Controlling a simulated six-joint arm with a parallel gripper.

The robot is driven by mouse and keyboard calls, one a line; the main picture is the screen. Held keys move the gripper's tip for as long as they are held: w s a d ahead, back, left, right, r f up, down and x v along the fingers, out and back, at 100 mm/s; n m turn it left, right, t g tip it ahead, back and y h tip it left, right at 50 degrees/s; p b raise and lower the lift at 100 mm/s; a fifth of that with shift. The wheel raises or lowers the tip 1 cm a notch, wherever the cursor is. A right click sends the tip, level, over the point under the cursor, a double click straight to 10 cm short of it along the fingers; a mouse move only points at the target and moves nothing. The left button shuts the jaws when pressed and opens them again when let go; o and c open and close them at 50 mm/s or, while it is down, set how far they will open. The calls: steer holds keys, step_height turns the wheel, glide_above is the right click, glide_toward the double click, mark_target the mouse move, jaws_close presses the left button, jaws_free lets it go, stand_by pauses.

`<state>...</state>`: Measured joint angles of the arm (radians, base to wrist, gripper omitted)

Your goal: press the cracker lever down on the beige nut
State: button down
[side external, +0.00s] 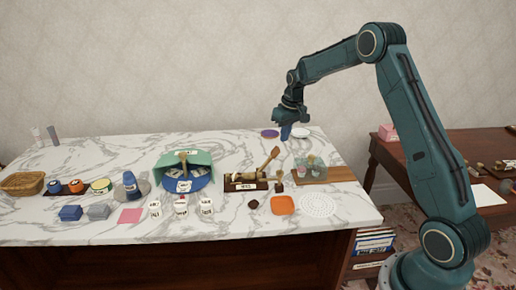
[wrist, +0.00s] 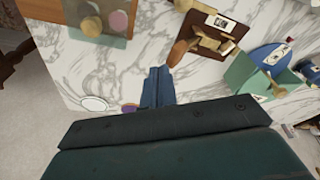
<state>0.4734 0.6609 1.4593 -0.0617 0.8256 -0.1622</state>
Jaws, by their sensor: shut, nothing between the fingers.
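The nut cracker (side external: 232,187) is a dark wooden base with a label on its front, at the middle right of the marble table. Its lever (side external: 270,158) has a brown wooden handle and slants up to the right, raised. A pale beige form lies on the base; I cannot clearly tell the nut from the cracker's parts. In the wrist view the lever handle (wrist: 177,53) shows just beyond my fingertips, with the cracker base (wrist: 232,33) behind it. My gripper (side external: 286,132) is shut and empty, pointing down, above and behind the lever, apart from it in the side view.
A clear box (side external: 310,166) on a wooden board (side external: 343,174) stands right of the cracker. A blue and green container (side external: 185,184) stands left. An orange dish (side external: 283,205) and a white round mat (side external: 318,205) lie in front. A purple disc (side external: 269,134) lies at the back.

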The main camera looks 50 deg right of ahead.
steer(key=shift+r, duration=1.25)
steer(key=s+a+r+n+t, duration=0.1)
steer(key=s+a+r+t, duration=0.1)
steer(key=s+a+r, duration=1.3)
steer(key=s+a+f+n, duration=0.1)
steer(key=s+a, duration=0.4)
steer(key=s, duration=0.4)
steer(key=s+a+f+n+t, duration=0.1)
steer(key=s+a, duration=0.4)
steer(key=s, duration=0.4)
steer(key=shift+s+f+y, duration=0.2)
steer(key=shift+f+y, duration=0.1)
steer(key=shift+f, duration=0.1)
